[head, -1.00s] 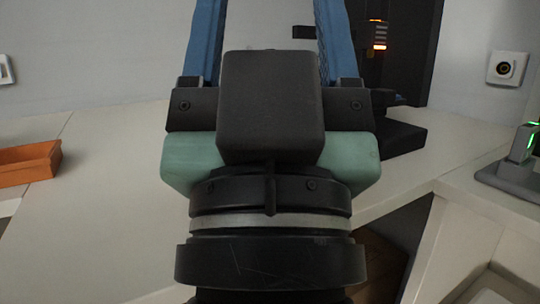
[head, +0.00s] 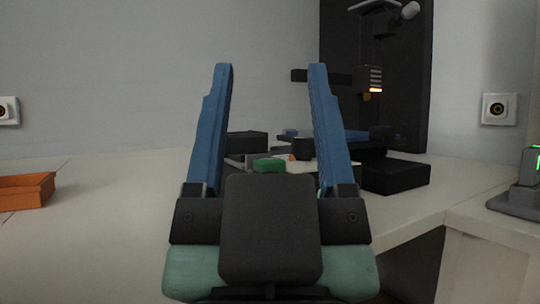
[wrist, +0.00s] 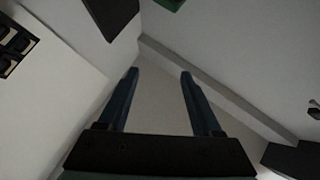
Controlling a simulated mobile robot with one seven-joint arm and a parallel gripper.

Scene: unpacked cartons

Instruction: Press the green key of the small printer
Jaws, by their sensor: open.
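My gripper (head: 270,68) is open and empty, with its two blue fingers pointing away over the white counter. Between the fingers in the head view, a small green block (head: 269,165) shows farther back, partly hidden behind my gripper. I cannot tell whether it is the green key. Dark and grey parts lie around it, and a small printer cannot be made out clearly. In the wrist view my gripper (wrist: 160,74) has nothing between its fingers. A green piece (wrist: 158,4) is cut off at the top edge there.
A tall black machine (head: 405,75) with a lit orange part stands at the back. A black box (head: 395,176) sits at its foot. An orange tray (head: 25,190) is at left, a grey device with green light (head: 522,190) at right.

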